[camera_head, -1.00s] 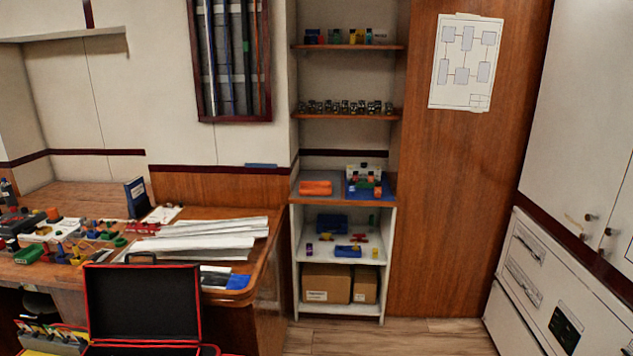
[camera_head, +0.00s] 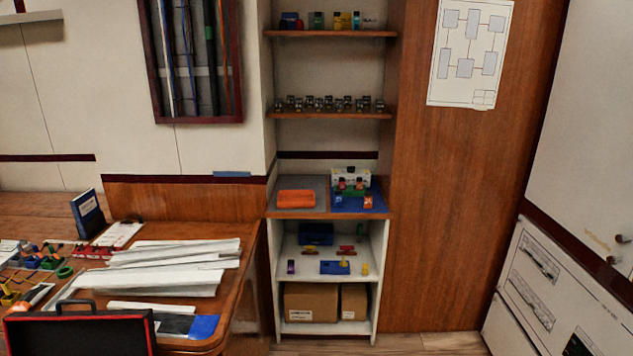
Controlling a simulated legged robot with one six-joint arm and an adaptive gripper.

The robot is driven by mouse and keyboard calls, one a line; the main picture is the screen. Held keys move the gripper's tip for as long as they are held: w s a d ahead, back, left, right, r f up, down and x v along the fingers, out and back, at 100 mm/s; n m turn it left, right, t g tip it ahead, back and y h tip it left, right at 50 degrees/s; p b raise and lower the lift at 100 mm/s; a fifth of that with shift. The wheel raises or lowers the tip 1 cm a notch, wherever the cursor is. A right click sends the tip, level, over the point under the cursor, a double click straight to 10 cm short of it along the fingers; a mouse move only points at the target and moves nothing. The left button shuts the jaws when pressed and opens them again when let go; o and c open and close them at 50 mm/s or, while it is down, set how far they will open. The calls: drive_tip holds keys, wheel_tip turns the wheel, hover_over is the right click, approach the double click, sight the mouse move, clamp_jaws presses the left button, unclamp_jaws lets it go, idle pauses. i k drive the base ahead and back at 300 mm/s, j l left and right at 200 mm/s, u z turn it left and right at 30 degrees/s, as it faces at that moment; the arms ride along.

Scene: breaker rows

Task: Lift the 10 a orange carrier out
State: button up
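Small orange pieces (camera_head: 368,201) show on a blue mat (camera_head: 345,204) on the wooden counter of the shelf unit, by a white block (camera_head: 350,178) with red and green parts. One of them may be the 10 A carrier, but no marking can be read from here. A larger orange block (camera_head: 296,198) lies on a grey mat (camera_head: 318,184) to the left. My gripper is not in view.
A white cabinet (camera_head: 530,270) stands at the right. Floor (camera_head: 430,344) is clear before the shelf.

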sight(359, 183)
drive_tip(key=i+j+u, duration=0.1)
drive_tip(key=i, duration=1.25)
drive_tip(key=i+l, duration=0.1)
drive_tip(key=i, duration=0.75)
drive_tip(key=i+l, duration=0.1)
drive_tip(key=i, duration=0.75)
